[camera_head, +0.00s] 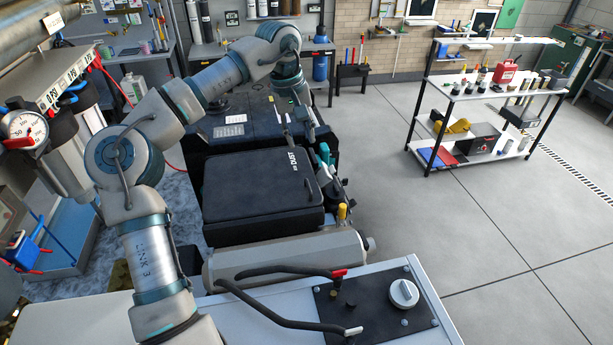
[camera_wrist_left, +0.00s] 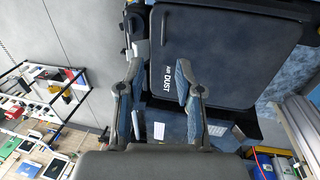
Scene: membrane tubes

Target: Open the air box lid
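The black air box (camera_head: 262,190) stands in the middle of the head view. Its flat lid, with white "AIR DUST" lettering at the far right corner, appears shut. In the left wrist view the lid (camera_wrist_left: 225,45) fills the upper right. My left gripper (camera_head: 307,145) reaches down at the lid's far right corner. In the left wrist view its two fingers (camera_wrist_left: 159,72) are spread apart with nothing seen between them. The right finger overlaps the lid near the lettering, and the left one lies outside its edge. Contact cannot be told. My right gripper is not in view.
A grey cylinder (camera_head: 290,257) and a white panel with a white knob (camera_head: 403,293) lie in front of the box. Small fittings (camera_head: 343,210) line its right side. A shelf rack (camera_head: 480,95) stands at right; the floor between is clear.

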